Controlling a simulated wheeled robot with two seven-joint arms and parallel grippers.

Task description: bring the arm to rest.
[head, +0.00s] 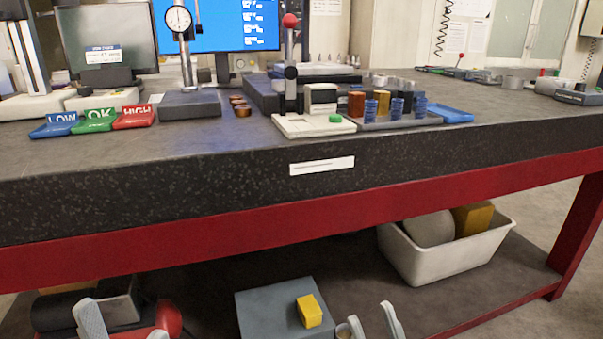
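My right gripper (369,324) is at the bottom edge, right of centre. Its two pale fingers stand apart with nothing seen between them, and only their upper ends show. My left gripper (123,326) is at the bottom left, also with its fingers apart; its lower part is cut off by the frame. Both grippers appear low in the picture, below the front edge of the dark granite table (120,205). Neither appears to hold anything. The task names no object.
On the table are blue LOW (55,125), green OK (98,121) and red HIGH (134,117) trays, a dial gauge (179,20), copper pieces (242,109) and a rack (390,123) of cylinders. Below are a white bin (450,258) and a grey box (262,309) bearing a yellow block (309,311).

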